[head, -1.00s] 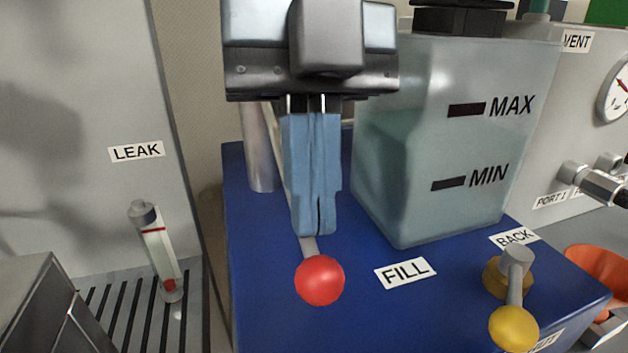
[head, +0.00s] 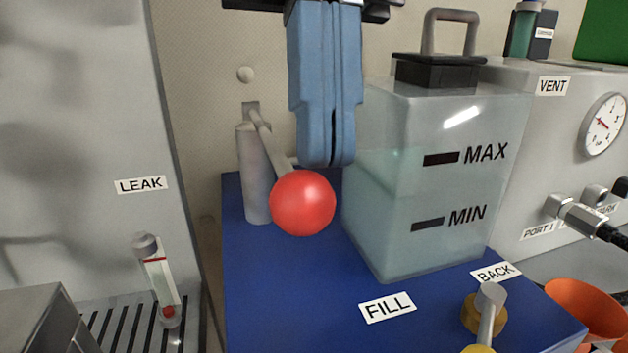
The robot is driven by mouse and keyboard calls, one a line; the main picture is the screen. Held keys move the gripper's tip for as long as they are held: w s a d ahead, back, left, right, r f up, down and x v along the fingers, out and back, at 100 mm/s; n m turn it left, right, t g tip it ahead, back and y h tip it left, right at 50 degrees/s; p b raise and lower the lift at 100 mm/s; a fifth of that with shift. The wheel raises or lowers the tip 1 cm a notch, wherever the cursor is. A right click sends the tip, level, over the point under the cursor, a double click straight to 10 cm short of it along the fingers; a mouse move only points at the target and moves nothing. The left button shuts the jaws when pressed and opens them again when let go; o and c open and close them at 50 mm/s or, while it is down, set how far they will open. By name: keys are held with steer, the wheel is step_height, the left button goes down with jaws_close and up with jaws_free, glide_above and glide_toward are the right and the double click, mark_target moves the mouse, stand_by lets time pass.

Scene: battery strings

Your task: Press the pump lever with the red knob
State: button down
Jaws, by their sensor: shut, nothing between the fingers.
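The red knob (head: 302,203) is a round ball on the end of a thin grey pump lever (head: 266,140). The lever runs up and back to the top of a grey pump cylinder (head: 255,180) on the blue base (head: 290,300). My gripper (head: 328,165) has blue fingers pointing down, shut and empty. Its fingertips are just above the knob in the picture, with a small part of the lever showing beside them. I cannot tell whether they touch the lever or knob.
A translucent tank (head: 440,190) marked MAX and MIN stands right of my gripper. A yellow-knobbed valve lever (head: 488,310) and an orange funnel (head: 588,308) are at lower right. A LEAK panel (head: 80,120) with a tube (head: 158,280) is at left.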

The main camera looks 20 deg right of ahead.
steer(key=shift+s+d+r, duration=0.1)
steer(key=shift+s+r, duration=0.1)
steer(key=shift+r, duration=0.8)
steer(key=shift+s+d+r, duration=0.1)
steer(key=shift+s+r, duration=0.05)
steer(key=shift+r, duration=0.85)
steer(key=w+d+r+n+y+p, duration=0.1)
steer(key=n+p, duration=0.4)
steer(key=n, duration=0.6)
steer(key=w+d+r+n+t+y+p, duration=0.1)
steer(key=w+d+r+n+y+p, duration=0.1)
steer(key=n+p, duration=0.4)
steer(key=w+d+n+y, duration=0.1)
steer(key=w+n+y, duration=0.1)
steer(key=n, duration=0.3)
steer(key=shift+w+r+n+y, duration=0.2)
steer(key=shift+w+n+y, duration=0.15)
steer(key=shift+n+y, duration=0.05)
steer(key=b+x, duration=0.1)
steer(key=x, duration=0.6)
